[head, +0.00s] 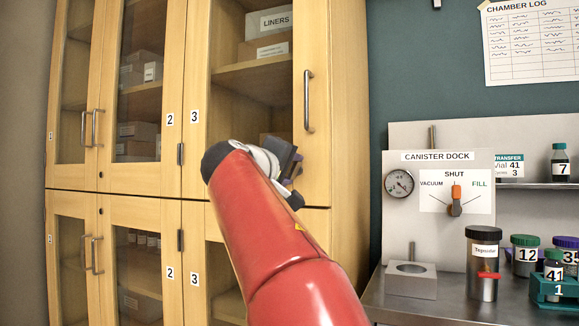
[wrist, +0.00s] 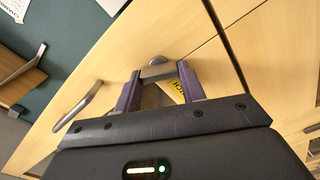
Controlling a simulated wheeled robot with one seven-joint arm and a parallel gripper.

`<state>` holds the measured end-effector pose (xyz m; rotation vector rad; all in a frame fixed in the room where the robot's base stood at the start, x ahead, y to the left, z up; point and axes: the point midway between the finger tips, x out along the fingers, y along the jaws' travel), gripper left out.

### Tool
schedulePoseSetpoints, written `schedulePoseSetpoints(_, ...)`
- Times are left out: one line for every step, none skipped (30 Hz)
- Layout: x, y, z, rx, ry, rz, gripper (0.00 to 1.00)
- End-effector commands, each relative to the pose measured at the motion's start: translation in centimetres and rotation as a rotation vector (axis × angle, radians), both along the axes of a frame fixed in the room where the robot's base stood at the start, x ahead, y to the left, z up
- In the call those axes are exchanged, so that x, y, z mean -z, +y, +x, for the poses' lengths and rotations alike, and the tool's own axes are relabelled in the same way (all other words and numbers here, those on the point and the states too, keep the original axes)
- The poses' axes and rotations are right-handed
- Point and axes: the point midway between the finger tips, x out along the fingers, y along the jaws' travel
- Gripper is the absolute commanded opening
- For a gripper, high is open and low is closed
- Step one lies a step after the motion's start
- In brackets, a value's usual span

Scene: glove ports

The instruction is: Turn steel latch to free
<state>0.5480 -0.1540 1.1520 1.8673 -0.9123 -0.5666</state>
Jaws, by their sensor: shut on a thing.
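The steel latch (wrist: 158,70) shows in the wrist view as a short grey bar with a round knob behind it, on the pale wooden cabinet front near a seam between doors. My gripper (wrist: 160,80) has its two purple fingers on either side of the latch bar, shut on it. A yellow label (wrist: 180,93), partly covered, lies between the fingers. In the head view my gripper (head: 290,168) is at the lower part of upper door 3, mostly behind my red arm, and the latch is hidden there.
A steel door handle (wrist: 78,106) stands out left of my gripper; it is also in the head view (head: 308,101). Right of the cabinet (head: 346,120), a steel bench holds a canister dock (head: 440,170), a dark canister (head: 483,262) and several jars.

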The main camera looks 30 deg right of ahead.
Motion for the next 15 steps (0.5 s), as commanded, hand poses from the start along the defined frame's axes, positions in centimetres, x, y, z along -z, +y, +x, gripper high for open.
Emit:
schedulePoseSetpoints(-0.17,0.03,0.01,-0.002,0.032,-0.025,0.17)
schedulePoseSetpoints(-0.16,0.02,0.01,-0.002,0.054,-0.042,0.17)
schedulePoseSetpoints(-0.14,0.01,0.01,-0.001,0.083,-0.065,0.17)
schedulePoseSetpoints(-0.15,0.02,0.02,-0.001,0.103,-0.081,0.17)
schedulePoseSetpoints(-0.13,0.04,0.02,-0.002,0.123,-0.097,0.17)
schedulePoseSetpoints(-0.11,0.06,0.04,-0.002,0.148,-0.116,0.17)
schedulePoseSetpoints(-0.08,0.05,0.05,-0.002,0.168,-0.131,0.17)
schedulePoseSetpoints(-0.05,0.06,0.06,-0.002,0.185,-0.144,0.17)
schedulePoseSetpoints(-0.04,0.07,0.08,-0.002,0.208,-0.162,0.17)
schedulePoseSetpoints(-0.04,0.08,0.08,-0.002,0.223,-0.175,0.17)
schedulePoseSetpoints(-0.04,0.1,0.07,-0.003,0.239,-0.188,0.17)
schedulePoseSetpoints(-0.01,0.09,0.08,-0.003,0.258,-0.203,0.17)
schedulePoseSetpoints(0.01,0.08,0.07,-0.002,0.272,-0.213,0.17)
schedulePoseSetpoints(0.04,0.07,0.08,-0.002,0.284,-0.221,0.17)
schedulePoseSetpoints(0.05,0.07,0.07,-0.002,0.299,-0.233,0.17)
